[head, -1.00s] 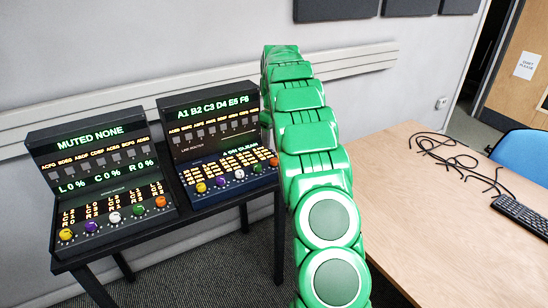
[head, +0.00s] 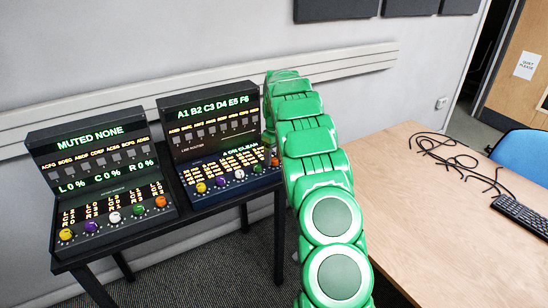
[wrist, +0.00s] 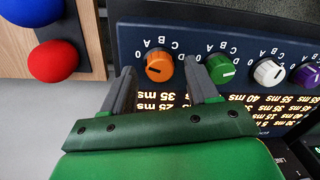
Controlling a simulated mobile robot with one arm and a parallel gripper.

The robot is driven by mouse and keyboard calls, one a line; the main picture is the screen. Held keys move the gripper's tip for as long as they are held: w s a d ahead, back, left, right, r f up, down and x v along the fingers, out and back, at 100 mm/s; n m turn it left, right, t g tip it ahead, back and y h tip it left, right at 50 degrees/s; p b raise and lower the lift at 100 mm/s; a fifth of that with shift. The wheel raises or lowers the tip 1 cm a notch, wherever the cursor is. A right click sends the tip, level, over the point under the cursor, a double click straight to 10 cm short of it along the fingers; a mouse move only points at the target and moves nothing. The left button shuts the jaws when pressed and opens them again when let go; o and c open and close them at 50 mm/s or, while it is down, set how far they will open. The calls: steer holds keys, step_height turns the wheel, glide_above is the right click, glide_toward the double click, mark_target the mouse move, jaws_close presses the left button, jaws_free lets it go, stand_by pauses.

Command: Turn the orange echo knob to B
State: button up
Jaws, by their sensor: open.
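The orange echo knob (wrist: 159,67) is at the upper middle of the wrist view, on a dark blue panel with letters around it. In the head view the knob (head: 275,161) is small, at the right end of the right console's knob row, beside my arm. My gripper (wrist: 161,72) is open, with one finger on each side of the orange knob. I see no clear contact.
A green knob (wrist: 221,68) is close beside the right finger, with a white knob (wrist: 269,73) and a purple knob (wrist: 306,75) beyond. A red ball-like thing (wrist: 53,61) is at the left. The left console (head: 100,190) has its own orange knob (head: 160,202).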

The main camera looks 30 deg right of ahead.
steer(key=shift+f, duration=0.2)
steer(key=c, duration=1)
steer(key=shift+c, duration=0.2)
